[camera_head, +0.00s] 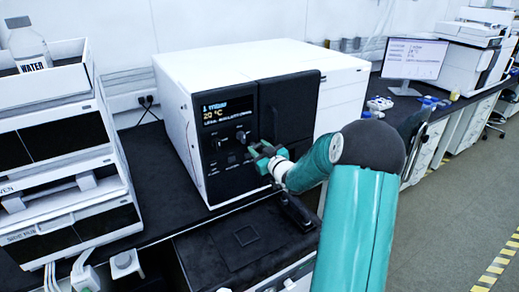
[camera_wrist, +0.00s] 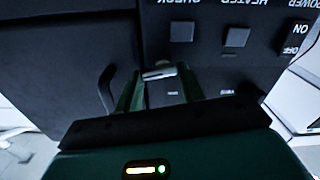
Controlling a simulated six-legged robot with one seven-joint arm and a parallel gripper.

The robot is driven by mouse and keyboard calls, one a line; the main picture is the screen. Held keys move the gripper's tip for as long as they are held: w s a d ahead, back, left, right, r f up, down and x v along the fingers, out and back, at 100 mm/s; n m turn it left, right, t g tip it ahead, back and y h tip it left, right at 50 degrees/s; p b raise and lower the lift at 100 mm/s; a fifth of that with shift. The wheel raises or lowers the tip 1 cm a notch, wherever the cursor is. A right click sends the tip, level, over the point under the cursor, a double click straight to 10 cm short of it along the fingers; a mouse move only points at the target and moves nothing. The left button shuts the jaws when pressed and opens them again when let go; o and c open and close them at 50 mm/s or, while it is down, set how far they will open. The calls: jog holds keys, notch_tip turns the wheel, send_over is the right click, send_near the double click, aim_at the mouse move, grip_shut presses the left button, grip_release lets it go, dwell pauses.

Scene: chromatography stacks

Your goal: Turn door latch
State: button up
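The instrument (camera_head: 215,80) is a white box with a black control panel and a dark door on its front right. My gripper (camera_head: 262,150) is at the panel, close to the door's left edge. In the wrist view, which looks upside down, my gripper's two green fingers (camera_wrist: 160,80) are spread apart. A small silvery latch piece (camera_wrist: 160,72) lies between their tips. I cannot tell whether the fingers touch it. The latch is hidden behind my gripper in the head view. A curved black handle (camera_wrist: 107,88) shows left of the fingers in the wrist view.
The panel has a lit display (camera_head: 228,110), and square buttons (camera_wrist: 237,37) show in the wrist view. A stack of white modules with a water bottle (camera_head: 27,45) stands at the left. A monitor (camera_head: 414,60) is at the back right. Open floor lies right.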

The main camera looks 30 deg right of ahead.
jog(key=c, duration=0.4)
jog(key=shift+m, duration=1.3)
jog(key=o, duration=1)
jog(key=shift+s, duration=0.1)
jog(key=s, duration=1.3)
jog(key=shift+s+a, duration=0.35)
